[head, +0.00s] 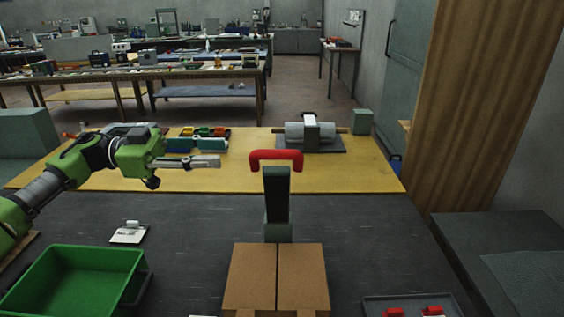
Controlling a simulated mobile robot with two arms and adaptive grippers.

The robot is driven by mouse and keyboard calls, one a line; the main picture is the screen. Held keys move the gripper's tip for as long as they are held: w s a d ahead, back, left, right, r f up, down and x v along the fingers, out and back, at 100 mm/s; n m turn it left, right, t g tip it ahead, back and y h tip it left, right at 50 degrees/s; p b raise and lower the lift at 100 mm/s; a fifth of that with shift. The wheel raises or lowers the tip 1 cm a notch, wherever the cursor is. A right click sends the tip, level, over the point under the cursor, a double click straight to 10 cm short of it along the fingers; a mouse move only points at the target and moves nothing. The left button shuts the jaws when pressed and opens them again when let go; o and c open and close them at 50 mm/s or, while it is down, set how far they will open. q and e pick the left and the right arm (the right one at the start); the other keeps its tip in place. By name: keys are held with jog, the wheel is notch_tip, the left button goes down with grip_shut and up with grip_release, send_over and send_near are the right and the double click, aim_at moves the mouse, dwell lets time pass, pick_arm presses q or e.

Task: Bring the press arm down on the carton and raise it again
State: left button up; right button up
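The press arm (277,195) is a dark bar with a red handle (276,155) across its top. It stands up from a grey-green base just behind the carton, apparently raised. The brown carton (250,275) with a centre seam sits at the front middle of the dark bench; its lower edge is cut by the frame. My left gripper (215,161) reaches in from the left, above the bench and left of the red handle, touching neither handle nor carton. Its fingers point right and are seen from the side, so their gap does not show. My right gripper is not in view.
A green bin (75,280) stands at the front left, with a small white tag (129,233) behind it. A tray (372,305) with red-topped items is at the front right. A grey roller device (310,135) and small coloured bins (205,132) stand at the back.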

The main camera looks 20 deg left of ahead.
pick_arm(q)
jog(key=p, duration=0.2)
send_near(293, 154)
jog(key=p+x, duration=0.1)
jog(key=x, duration=0.2)
jog(key=w+p+x, duration=0.1)
jog(key=x, duration=0.2)
jog(key=shift+f, duration=0.15)
jog(key=shift+w+d+f, duration=0.1)
jog(key=shift+d, duration=0.35)
grip_shut()
